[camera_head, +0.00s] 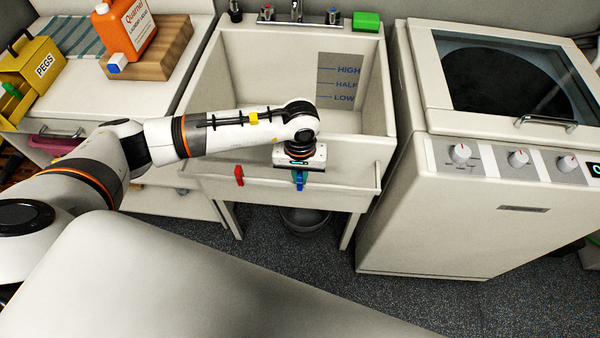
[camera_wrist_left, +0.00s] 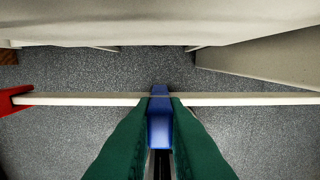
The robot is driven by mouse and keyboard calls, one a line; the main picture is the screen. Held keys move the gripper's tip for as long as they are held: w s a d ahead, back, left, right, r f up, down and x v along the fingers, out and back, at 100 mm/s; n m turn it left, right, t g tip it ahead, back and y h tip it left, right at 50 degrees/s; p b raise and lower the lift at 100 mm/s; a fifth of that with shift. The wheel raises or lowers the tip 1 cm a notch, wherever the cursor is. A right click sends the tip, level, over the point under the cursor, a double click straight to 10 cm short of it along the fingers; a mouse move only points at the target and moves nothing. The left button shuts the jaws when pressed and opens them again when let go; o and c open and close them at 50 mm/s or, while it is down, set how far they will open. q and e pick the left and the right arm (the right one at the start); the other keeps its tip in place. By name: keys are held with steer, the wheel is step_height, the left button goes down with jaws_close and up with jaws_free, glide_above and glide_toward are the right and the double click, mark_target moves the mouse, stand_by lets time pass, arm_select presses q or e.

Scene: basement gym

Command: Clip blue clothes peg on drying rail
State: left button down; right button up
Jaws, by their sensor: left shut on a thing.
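The blue clothes peg (camera_head: 299,180) is at the white drying rail (camera_head: 334,188) along the front of the sink. In the left wrist view the blue peg (camera_wrist_left: 159,120) stands between the green fingers of my left gripper (camera_wrist_left: 160,140), with its far end overlapping the rail (camera_wrist_left: 80,99). I cannot tell whether the peg's jaws are around the rail. In the head view my left gripper (camera_head: 299,170) is shut on the peg and partly hidden by its wrist. A red peg (camera_head: 239,175) sits on the rail to the left. My right gripper is not in view.
The sink (camera_head: 240,70) is behind the rail, with a dark bucket (camera_head: 306,221) below. A washing machine (camera_head: 400,150) stands close on the right. A yellow PEGS box (camera_head: 40,68) and an orange detergent bottle (camera_head: 130,32) are at the left. A green block (camera_head: 366,21) lies by the taps.

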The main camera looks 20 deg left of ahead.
arm_select(q)
steer(key=c, duration=1.4)
jaws_free()
steer(key=shift+r, duration=0.1)
step_height(320, 180, up, 12)
steer(key=shift+f+b, duration=0.1)
steer(key=shift+b, duration=0.85)
